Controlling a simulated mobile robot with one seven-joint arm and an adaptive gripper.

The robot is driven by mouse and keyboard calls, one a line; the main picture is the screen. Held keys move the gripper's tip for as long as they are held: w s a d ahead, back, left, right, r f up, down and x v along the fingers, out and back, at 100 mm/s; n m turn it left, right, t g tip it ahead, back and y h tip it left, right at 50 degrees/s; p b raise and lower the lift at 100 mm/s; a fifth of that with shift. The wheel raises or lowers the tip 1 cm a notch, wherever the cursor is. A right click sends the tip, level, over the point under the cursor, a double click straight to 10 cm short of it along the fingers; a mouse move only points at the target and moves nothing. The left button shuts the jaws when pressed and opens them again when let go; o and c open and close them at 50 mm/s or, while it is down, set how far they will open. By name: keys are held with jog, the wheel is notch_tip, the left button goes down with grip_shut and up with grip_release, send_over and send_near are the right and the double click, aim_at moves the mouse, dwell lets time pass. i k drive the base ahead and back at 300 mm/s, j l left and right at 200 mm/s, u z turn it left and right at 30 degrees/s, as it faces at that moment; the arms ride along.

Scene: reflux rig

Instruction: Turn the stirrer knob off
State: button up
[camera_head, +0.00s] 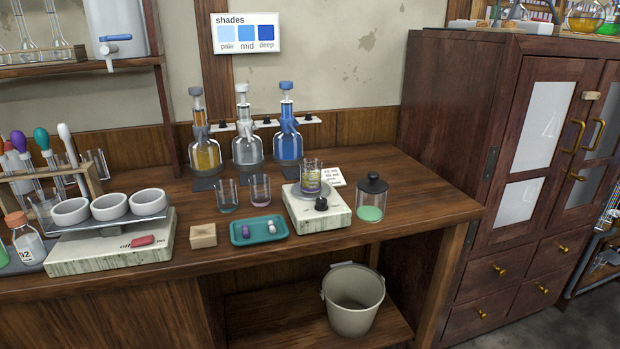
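The stirrer (305,218) is a pale, speckled box on the wooden bench, right of centre. Its black knob (321,204) is on the front part of the box; I cannot make out which setting it points to. A small card with writing (333,176) shows behind the stirrer, too small to read. My gripper is not in view.
Close right of the stirrer stands a black-lidded jar (371,201) with green contents. To its left are a teal tray (241,241), two glass beakers and a wooden block (203,235). Three flasks stand behind. A second box (115,251) carries three white bowls. A bucket (353,301) sits below.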

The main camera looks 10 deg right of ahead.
aim_at(320, 204)
jog(key=i+z, duration=0.2)
jog(key=z, duration=0.15)
jog(key=i+z, duration=0.2)
jog(key=z, duration=0.15)
jog(key=i+j+z, duration=0.15)
jog(key=z, duration=0.2)
